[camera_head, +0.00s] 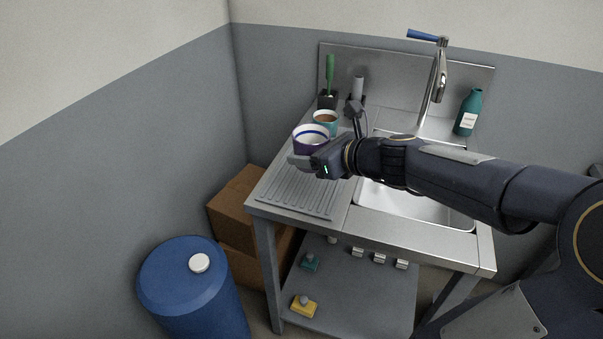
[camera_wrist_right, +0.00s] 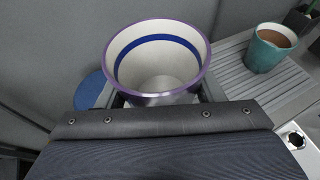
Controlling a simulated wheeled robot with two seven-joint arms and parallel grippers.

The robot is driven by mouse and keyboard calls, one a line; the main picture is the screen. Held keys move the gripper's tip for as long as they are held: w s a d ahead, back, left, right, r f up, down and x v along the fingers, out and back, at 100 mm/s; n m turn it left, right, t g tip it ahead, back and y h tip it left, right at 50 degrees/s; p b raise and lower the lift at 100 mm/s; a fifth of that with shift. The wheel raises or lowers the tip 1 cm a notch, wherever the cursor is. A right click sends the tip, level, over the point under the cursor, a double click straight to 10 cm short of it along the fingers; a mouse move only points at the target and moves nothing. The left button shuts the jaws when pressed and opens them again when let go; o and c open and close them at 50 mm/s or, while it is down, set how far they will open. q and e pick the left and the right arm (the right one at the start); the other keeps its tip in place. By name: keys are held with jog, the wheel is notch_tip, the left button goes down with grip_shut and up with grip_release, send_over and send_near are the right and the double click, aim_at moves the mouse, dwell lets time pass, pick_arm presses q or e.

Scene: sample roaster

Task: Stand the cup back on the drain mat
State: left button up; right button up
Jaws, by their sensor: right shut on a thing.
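The cup (camera_head: 311,139) is white inside with a blue band and a purple rim. My right gripper (camera_head: 308,160) is shut on it over the left part of the drainboard. In the right wrist view the cup (camera_wrist_right: 158,60) stands roughly upright between the fingers of my right gripper (camera_wrist_right: 155,98) and looks empty. The grey ribbed drain mat (camera_head: 293,195) lies on the counter left of the sink and also shows in the right wrist view (camera_wrist_right: 232,68). I cannot tell whether the cup's base touches the mat. My left gripper is not in view.
A teal cup (camera_head: 325,120) with brown contents stands behind the held cup. A dark holder (camera_head: 327,99) with a green-handled brush is at the back. The sink (camera_head: 415,207), faucet (camera_head: 437,80) and teal bottle (camera_head: 468,112) are to the right. The mat's front is clear.

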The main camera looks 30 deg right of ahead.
jog(key=b, duration=0.3)
send_over(303, 179)
notch_tip(303, 179, down, 6)
jog(key=shift+s+f, duration=0.1)
jog(key=shift+s, duration=0.05)
jog(key=f, duration=0.1)
jog(key=b, duration=0.1)
jog(key=f, duration=0.1)
jog(key=shift+w+f+b, duration=0.25)
jog(key=shift+f+b, duration=0.05)
jog(key=shift+f, duration=0.45)
jog(key=shift+f+b, duration=0.2)
jog(key=shift+b, duration=0.15)
jog(key=o, duration=1.2)
jog(key=shift+r, duration=0.1)
